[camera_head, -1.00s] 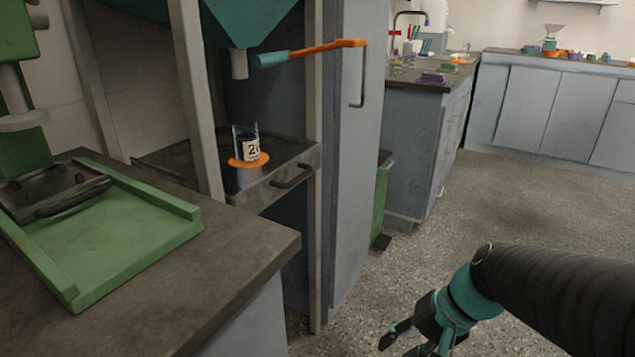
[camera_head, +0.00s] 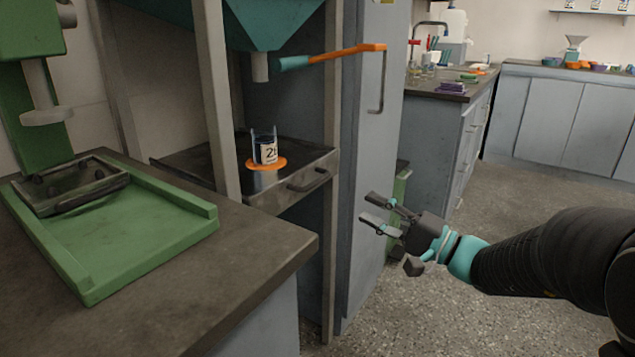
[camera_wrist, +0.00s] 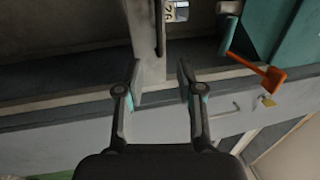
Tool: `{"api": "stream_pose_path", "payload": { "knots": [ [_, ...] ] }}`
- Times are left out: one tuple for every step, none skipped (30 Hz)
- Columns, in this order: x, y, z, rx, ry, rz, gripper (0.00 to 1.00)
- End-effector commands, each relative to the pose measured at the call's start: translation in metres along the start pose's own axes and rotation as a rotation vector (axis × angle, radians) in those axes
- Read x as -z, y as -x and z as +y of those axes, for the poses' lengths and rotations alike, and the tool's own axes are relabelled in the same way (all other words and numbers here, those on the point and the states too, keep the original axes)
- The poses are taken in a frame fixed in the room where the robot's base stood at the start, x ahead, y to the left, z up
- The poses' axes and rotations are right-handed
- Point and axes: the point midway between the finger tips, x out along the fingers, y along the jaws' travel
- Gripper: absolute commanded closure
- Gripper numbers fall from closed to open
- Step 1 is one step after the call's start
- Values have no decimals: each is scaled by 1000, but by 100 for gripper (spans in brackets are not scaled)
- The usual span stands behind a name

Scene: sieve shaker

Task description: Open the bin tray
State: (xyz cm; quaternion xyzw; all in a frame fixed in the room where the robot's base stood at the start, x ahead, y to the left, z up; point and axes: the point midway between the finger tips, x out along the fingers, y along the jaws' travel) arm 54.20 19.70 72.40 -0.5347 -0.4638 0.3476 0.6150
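The bin tray (camera_head: 262,198) is a dark, shallow metal drawer under the teal hopper, with a bar handle (camera_head: 309,181) on its front. A clear beaker with a numbered label (camera_head: 265,150) stands on it, on an orange ring (camera_head: 266,164).
The teal hopper (camera_head: 275,22) has an orange lever (camera_head: 340,50) reaching right. Frame posts flank the tray, the left one (camera_head: 215,100) close by. A green-tray press (camera_head: 130,245) sits on the left counter. Open floor (camera_head: 480,225) lies to the right.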

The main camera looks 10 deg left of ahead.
Motion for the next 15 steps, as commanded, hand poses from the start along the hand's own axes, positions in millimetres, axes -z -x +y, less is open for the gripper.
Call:
{"api": "stream_pose_path", "payload": {
  "knots": [
    [0,-4,0,-1,2,-2,63],
    [0,-7,0,-2,2,-2,63],
    [0,-12,0,-2,1,-3,63],
    [-1,-17,0,-1,1,-4,63],
    [-1,-22,0,-1,0,-4,63],
    [-2,-28,0,-2,-1,-5,63],
    [-2,-34,0,-3,-1,-5,63],
    [-1,-40,0,-2,0,-5,63],
    [-2,-48,0,-3,-1,-5,63],
    [-2,-53,0,-3,-2,-5,63],
    [-2,-59,0,-3,-2,-5,63],
    [-1,-66,0,-3,-1,-4,63],
    [-1,-72,0,-3,-1,-5,63],
    [-2,-78,0,-3,-2,-6,63],
    [-2,-85,0,-3,-2,-4,63]
  ]
}}
